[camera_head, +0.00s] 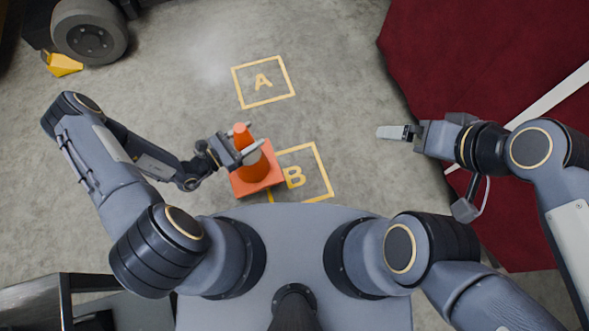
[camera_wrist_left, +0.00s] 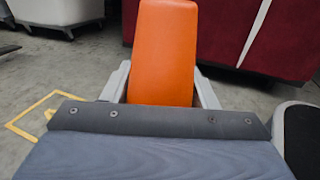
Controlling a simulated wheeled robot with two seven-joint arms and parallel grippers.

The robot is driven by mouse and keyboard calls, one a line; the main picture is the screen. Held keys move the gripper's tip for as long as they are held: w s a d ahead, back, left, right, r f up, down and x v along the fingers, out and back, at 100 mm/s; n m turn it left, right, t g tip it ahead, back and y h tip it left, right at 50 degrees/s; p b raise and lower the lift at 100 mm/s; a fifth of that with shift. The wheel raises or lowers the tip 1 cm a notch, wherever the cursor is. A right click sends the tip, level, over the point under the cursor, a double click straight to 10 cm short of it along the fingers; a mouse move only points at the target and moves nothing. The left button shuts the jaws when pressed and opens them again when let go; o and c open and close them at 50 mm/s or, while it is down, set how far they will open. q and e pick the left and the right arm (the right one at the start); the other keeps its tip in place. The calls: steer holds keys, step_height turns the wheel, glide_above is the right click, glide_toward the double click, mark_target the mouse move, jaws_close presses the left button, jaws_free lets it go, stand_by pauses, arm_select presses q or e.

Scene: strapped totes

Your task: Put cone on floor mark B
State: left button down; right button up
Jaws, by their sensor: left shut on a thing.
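An orange traffic cone (camera_head: 257,170) with a grey band and a square base is upright in the head view, overlapping the left edge of floor mark B (camera_head: 318,160). I cannot tell whether its base touches the floor. My left gripper (camera_head: 247,142) is shut on the cone near its top, one finger on either side. In the left wrist view the cone (camera_wrist_left: 164,50) stands between the two fingers. My right gripper (camera_head: 395,132) is held out empty at the right, above the floor; its finger gap cannot be made out.
Floor mark A (camera_head: 262,82) lies farther off, above mark B, with bare concrete around it. A dark red covered block (camera_head: 470,50) with a white strap fills the right side. A wheel (camera_head: 88,32) and a yellow chock (camera_head: 64,65) are at the top left.

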arm_select(q)
steer(key=shift+s+d+f+m+g+h, duration=0.15)
steer(key=shift+s+d+f, duration=0.3)
steer(key=shift+f, duration=0.2)
steer(key=shift+s+d+f+m+g+h, duration=0.15)
steer(key=shift+s+d+f, duration=0.3)
steer(key=shift+f, duration=0.15)
steer(key=w+d+f+b, duration=0.3)
steer(key=d+f+b, duration=0.5)
steer(key=d+f, duration=0.4)
steer(key=shift+w+d+f, duration=0.35)
steer(key=shift+w+d, duration=0.05)
steer(key=shift+d, duration=0.1)
steer(key=shift+f, duration=0.15)
steer(key=c, duration=0.6)
jaws_free()
steer(key=shift+o, duration=0.2)
